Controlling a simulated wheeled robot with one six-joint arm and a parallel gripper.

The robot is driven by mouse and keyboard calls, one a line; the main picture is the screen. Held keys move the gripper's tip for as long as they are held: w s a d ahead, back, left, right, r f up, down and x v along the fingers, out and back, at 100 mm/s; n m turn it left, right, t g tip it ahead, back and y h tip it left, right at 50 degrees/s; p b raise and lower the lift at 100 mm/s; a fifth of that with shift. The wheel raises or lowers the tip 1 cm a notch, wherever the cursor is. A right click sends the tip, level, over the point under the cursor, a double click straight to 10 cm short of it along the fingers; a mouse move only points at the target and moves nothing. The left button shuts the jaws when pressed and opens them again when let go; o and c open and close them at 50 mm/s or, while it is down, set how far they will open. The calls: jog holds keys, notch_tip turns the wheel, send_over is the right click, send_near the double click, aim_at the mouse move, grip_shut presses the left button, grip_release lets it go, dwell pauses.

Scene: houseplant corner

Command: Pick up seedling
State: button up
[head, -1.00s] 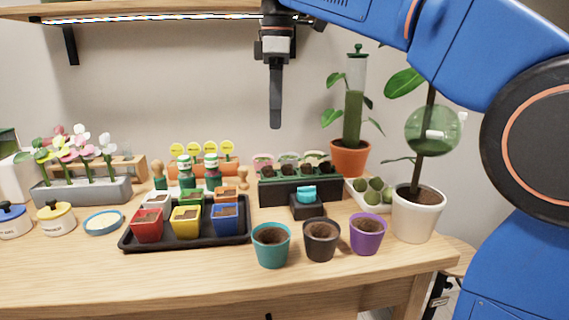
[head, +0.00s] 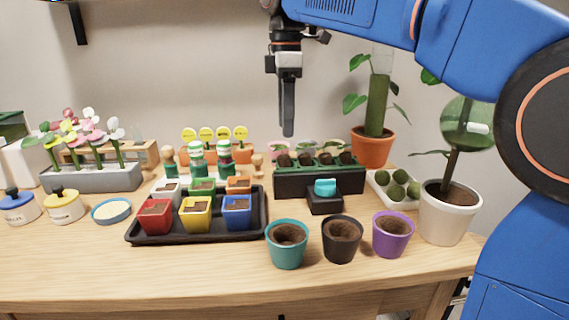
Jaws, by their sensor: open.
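My gripper (head: 287,133) hangs pointing down, seen nearly edge-on, open and empty. In the picture its tip is just above the back of the black holder (head: 330,184). That holder has a green top with several dark round soil plugs (head: 325,159) in a row. They may be the seedlings, but no leaves are clear on them at this size. The gripper touches nothing that I can see, and its depth relative to the holder is hard to tell.
A black tray (head: 134,238) of small coloured pots stands left of centre. Teal (head: 287,247), dark (head: 341,241) and purple (head: 392,237) pots stand in front. Potted plants stand right, one in a white pot (head: 448,218). The table front (head: 200,280) is clear.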

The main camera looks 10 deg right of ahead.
aim_at(285, 155)
jog(key=shift+a+f, duration=0.15)
jog(key=shift+f, duration=3.7)
jog(key=c, duration=1.1)
